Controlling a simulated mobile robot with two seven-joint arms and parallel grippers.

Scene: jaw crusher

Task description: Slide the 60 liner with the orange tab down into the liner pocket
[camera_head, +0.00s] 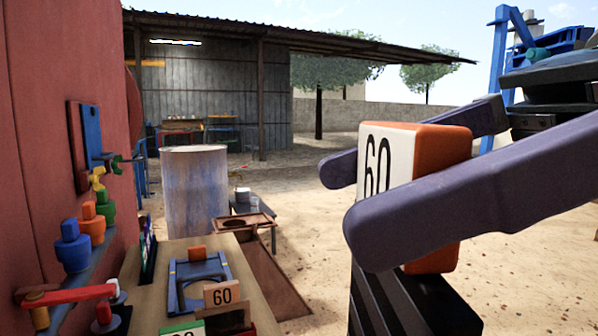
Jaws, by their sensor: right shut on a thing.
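My right gripper (360,203) comes in from the right, its two purple fingers shut on the orange tab (440,150) of the 60 liner. The tab has a white face marked "60". The liner's black ribbed body (392,303) hangs below the fingers and runs out of the bottom of the picture. It is held up close to the camera, to the right of the bench and apart from it. A blue frame (176,287) with an opening lies on the bench; I cannot tell whether it is the liner pocket. My left gripper is not in view.
Colored knobs (72,250) and a red lever (68,295) line the red wall at left. A grey drum (195,190) stands behind.

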